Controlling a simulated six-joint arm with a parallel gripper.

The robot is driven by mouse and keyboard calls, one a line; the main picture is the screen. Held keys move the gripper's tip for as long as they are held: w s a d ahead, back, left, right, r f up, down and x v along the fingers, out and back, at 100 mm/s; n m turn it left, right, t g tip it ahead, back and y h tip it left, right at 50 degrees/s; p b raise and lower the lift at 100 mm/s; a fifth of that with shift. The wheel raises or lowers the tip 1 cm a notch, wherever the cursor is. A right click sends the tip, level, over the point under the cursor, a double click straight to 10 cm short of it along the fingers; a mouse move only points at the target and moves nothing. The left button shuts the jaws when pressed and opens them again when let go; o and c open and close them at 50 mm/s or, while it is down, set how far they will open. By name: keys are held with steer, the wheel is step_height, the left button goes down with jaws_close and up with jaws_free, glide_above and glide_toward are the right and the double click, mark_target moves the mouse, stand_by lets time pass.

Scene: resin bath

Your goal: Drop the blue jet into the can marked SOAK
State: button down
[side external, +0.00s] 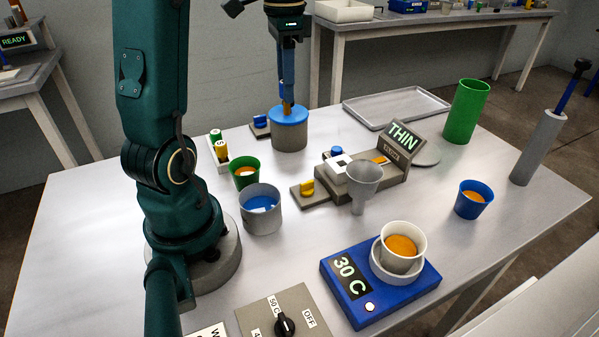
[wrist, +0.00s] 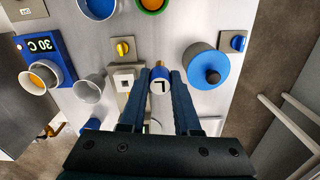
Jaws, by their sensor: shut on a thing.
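My gripper (side external: 287,98) is shut on the blue jet and holds it in the air, its brass tip down. In the wrist view the jet (wrist: 160,86) sits between the fingers of my gripper (wrist: 160,76), its white end face bearing a dark letter. No can's SOAK marking is readable. An open grey can (side external: 260,210) holds blue liquid; it shows at the top of the wrist view (wrist: 100,8). A grey can with a blue lid (side external: 289,131) appears behind the jet; the wrist view shows that can (wrist: 205,66) to the jet's right.
A rack (side external: 217,160) holds green and yellow jets. A green cup (side external: 243,174), a funnel (side external: 361,183), the THIN device (side external: 402,142), a blue hot plate (side external: 378,285) with a white cup (side external: 416,245), a blue cup (side external: 473,200) and a tall green cylinder (side external: 466,110) stand around.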

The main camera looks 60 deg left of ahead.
steer(key=shift+s+d+f, duration=0.1)
steer(key=shift+s+d, duration=0.05)
steer(key=s+d+r, duration=0.2)
steer(key=s+d, duration=0.8)
steer(key=d, duration=0.2)
step_height(320, 180, down, 6)
steer(key=shift+w+d, duration=0.2)
steer(key=shift+f, duration=0.1)
steer(key=c, duration=0.5)
jaws_free()
steer(key=shift+c, duration=0.2)
